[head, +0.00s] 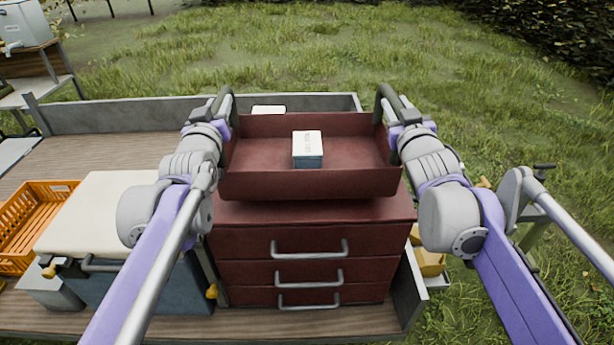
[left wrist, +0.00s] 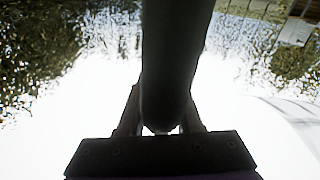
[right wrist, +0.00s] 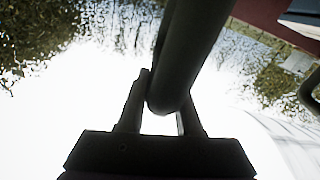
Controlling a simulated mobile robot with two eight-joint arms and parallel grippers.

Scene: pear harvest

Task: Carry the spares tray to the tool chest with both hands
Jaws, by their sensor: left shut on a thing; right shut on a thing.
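The spares tray (head: 262,184) is a dark red open box with a white and blue carton (head: 307,150) inside. It is held level between my two hands, in front of me. The red tool chest (head: 312,240) with several grey-handled drawers stands below it; the tray overlaps its top in the head view, and I cannot tell whether they touch. My left gripper (head: 222,112) is shut on the tray's left handle, a dark bar in the left wrist view (left wrist: 172,60). My right gripper (head: 395,112) is shut on the right handle, also dark in the right wrist view (right wrist: 185,60).
The chest stands on a wooden trailer bed (head: 110,140) with low grey side walls. A blue box with a cream top (head: 105,210) and an orange crate (head: 30,222) are to its left. A yellow object (head: 429,262) lies to its right. Grass surrounds the trailer.

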